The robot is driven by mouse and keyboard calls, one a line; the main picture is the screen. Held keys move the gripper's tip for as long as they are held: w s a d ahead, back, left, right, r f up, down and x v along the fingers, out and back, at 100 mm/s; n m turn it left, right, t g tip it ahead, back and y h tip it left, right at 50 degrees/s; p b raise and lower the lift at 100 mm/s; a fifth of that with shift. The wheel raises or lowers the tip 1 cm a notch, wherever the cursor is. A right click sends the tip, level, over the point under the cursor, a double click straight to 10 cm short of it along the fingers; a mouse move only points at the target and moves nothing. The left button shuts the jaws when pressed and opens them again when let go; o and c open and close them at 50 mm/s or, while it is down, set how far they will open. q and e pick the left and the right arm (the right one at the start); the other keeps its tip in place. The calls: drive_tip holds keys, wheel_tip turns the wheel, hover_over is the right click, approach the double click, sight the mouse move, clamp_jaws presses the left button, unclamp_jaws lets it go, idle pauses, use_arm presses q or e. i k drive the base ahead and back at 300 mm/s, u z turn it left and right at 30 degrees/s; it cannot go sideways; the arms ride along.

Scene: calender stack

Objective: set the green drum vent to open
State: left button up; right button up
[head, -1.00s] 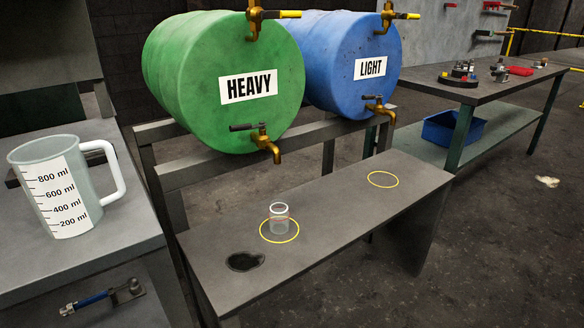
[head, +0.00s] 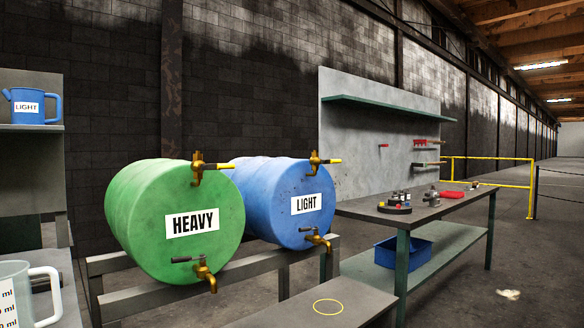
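The green drum (head: 180,225) lies on its side on a grey rack, with a white label reading HEAVY on its end. Its vent (head: 197,170) is a brass fitting at the top of the drum's end, with a yellow-tipped lever (head: 219,166) pointing to the right. A brass tap (head: 204,273) with a dark handle is at the bottom of the same end. Neither of my grippers shows in the head view.
A blue drum (head: 277,205) labelled LIGHT lies just right of the green one, with a similar vent (head: 316,163) and tap (head: 317,239). A low bench with a yellow ring (head: 328,307) stands in front. A measuring jug (head: 18,295) is at lower left. A workbench (head: 440,207) is at right.

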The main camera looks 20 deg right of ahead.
sight(203, 167)
drive_tip(key=z, duration=1.35)
drive_tip(key=i, duration=1.1)
drive_tip(key=u, duration=0.55)
